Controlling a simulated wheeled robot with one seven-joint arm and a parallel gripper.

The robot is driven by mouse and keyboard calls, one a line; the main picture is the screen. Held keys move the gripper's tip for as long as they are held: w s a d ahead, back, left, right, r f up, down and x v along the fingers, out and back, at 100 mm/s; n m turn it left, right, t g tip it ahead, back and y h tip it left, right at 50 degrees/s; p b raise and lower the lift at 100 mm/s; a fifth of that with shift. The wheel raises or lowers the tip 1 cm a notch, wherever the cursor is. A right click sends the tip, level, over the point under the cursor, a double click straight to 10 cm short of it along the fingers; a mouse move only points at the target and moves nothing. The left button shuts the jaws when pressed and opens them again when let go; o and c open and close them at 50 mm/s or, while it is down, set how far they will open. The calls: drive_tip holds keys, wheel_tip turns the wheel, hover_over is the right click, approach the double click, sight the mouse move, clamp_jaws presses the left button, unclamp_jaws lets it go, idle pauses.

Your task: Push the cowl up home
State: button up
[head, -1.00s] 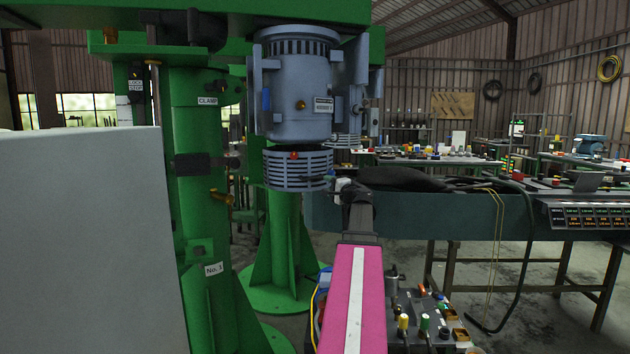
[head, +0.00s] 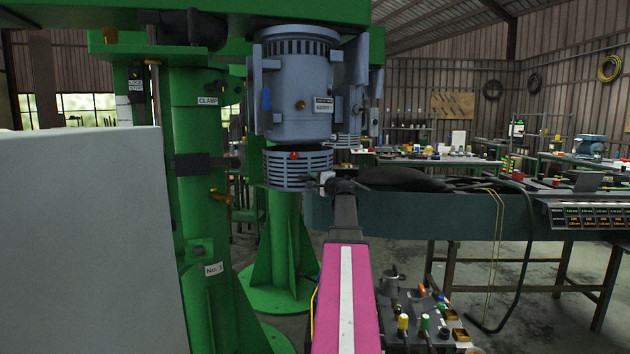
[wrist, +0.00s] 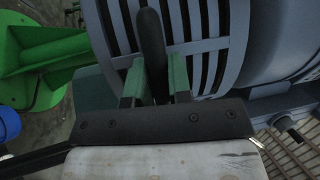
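The cowl (head: 297,168) is a blue-grey slatted ring with a small orange-red mark. It sits below the blue-grey motor body (head: 300,90), with a dark gap between them in the head view. My gripper (head: 318,181) is at the cowl's right side. In the wrist view, its two green fingers (wrist: 156,82) stand on either side of a black rounded handle (wrist: 151,45) in front of the cowl's slats (wrist: 196,25). The handle fills the gap between the fingers, and they look closed on it. The cowl's far side is hidden.
A green column labelled No. 1 (head: 195,225) stands left of the cowl, with a black block and brass fittings. A pale panel (head: 80,240) fills the lower left. A dark bench (head: 440,218) is at the right. A control box (head: 420,315) stands low, right of my arm.

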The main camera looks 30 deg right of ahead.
sight(309, 153)
clamp_jaws()
wheel_tip(309, 153, up, 10)
drive_tip(key=shift+w+f, duration=0.1)
drive_tip(key=shift+f, duration=0.05)
drive_tip(key=o, duration=0.6)
unclamp_jaws()
drive_tip(key=shift+f, duration=0.1)
drive_tip(key=shift+s, duration=0.3)
drive_tip(key=v, duration=1)
